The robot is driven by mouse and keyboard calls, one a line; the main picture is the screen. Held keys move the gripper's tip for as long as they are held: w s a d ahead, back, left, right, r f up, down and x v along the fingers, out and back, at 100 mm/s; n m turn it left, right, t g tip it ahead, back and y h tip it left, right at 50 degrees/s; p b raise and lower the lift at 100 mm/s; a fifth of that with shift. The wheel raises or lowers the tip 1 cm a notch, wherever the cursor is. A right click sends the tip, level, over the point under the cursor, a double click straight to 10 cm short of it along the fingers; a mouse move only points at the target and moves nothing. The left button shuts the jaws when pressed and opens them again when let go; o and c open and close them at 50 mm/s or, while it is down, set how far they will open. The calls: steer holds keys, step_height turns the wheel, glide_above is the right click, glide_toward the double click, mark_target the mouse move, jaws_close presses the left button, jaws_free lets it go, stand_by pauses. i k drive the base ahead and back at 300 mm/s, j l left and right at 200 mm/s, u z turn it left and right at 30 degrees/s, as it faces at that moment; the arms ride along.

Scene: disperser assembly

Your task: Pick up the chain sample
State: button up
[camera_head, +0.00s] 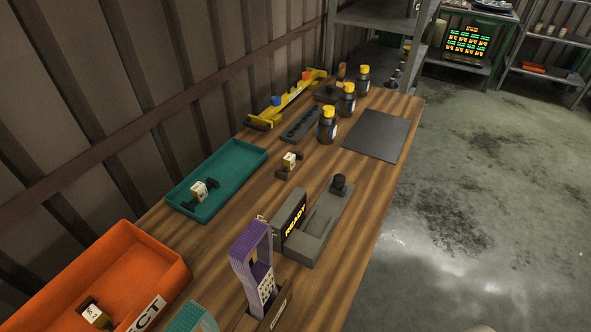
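Small dark pieces with cream tags look like chain samples, though their links are too small to make out. One tagged piece (289,161) lies on the bare wooden table (345,205), between the teal tray and the bottles. Another tagged piece (200,190) lies in the teal tray (238,158). A third tagged piece (95,315) lies in the orange bin (150,248) at the lower left. I cannot tell which one the task means. My gripper is not in view.
A grey device reading READY (292,228) and a purple upright frame (250,258) stand in front. Yellow-capped bottles (327,126), a dark rack (301,124), a yellow tool (290,101) and a dark mat (377,136) are farther back. A ribbed wall borders the left; open floor (480,210) is right.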

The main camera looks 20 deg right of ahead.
mark_target(289, 160)
steer(key=i+l, duration=0.2)
steer(key=l, duration=0.15)
steer(key=i+l, duration=0.15)
steer(key=l, duration=0.2)
steer(key=i+l, duration=0.2)
steer(key=l, duration=0.15)
steer(key=i+l, duration=0.2)
steer(key=l, duration=0.15)
steer(key=i+l, duration=0.2)
steer(key=l, duration=0.15)
steer(key=i+l+u, duration=0.1)
steer(key=l, duration=0.25)
steer(key=i+l+u, duration=0.1)
steer(key=l, duration=0.25)
steer(key=i+l+u, duration=0.25)
steer(key=l, duration=0.5)
steer(key=i+l+u, duration=0.1)
steer(key=l, duration=0.25)
steer(key=i, duration=0.1)
